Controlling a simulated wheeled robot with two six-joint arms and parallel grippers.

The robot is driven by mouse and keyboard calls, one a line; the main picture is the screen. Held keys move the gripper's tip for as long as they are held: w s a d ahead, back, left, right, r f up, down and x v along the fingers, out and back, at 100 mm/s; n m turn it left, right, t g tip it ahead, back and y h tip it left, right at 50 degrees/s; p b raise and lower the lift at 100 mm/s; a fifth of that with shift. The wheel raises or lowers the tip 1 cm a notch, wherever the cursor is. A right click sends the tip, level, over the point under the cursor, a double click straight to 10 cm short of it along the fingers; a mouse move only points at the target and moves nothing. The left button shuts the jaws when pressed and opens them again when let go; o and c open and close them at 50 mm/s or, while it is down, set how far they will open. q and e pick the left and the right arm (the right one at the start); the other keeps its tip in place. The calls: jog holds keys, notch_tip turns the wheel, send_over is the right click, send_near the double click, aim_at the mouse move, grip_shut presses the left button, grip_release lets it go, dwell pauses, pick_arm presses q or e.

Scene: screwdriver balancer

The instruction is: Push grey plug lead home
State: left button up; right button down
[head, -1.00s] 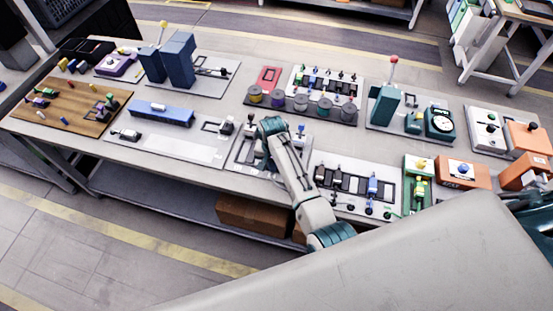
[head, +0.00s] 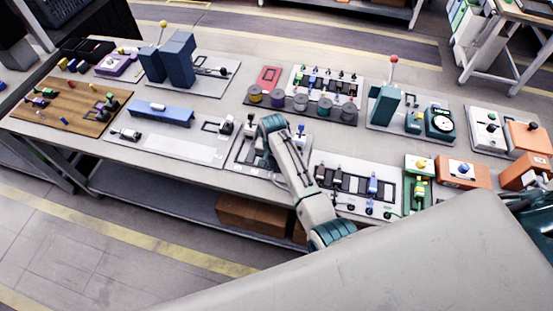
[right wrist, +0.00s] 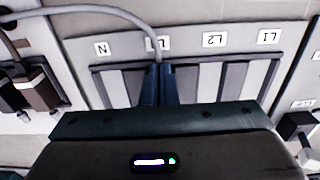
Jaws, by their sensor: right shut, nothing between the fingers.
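In the right wrist view a grey lead (right wrist: 118,12) arcs in from the left along the top and drops to the tips of my right gripper (right wrist: 160,68). The gripper is shut, its two dark blue fingers together, with nothing between them. Its tips are at the upper edge of a slotted terminal block (right wrist: 233,80), below a label strip reading N, L2 and L1, with one label partly unreadable. The lead's end and plug are hidden at the fingers, so I cannot tell contact or seating depth.
A black connector (right wrist: 35,92) stands left of the block in the right wrist view, and another dark part (right wrist: 298,128) is at the right. In the head view, a panel with a blue part (head: 373,186) lies to the right and a pale board (head: 190,148) to the left.

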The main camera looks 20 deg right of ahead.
jog(key=shift+w+d, duration=0.7)
jog(key=shift+w, duration=0.25)
dwell(0.6)
jog(key=shift+s+a+r+p, duration=0.1)
jog(key=shift+s+a+p, duration=0.3)
jog(key=shift+s+p, duration=0.15)
jog(key=shift+r, duration=3.4)
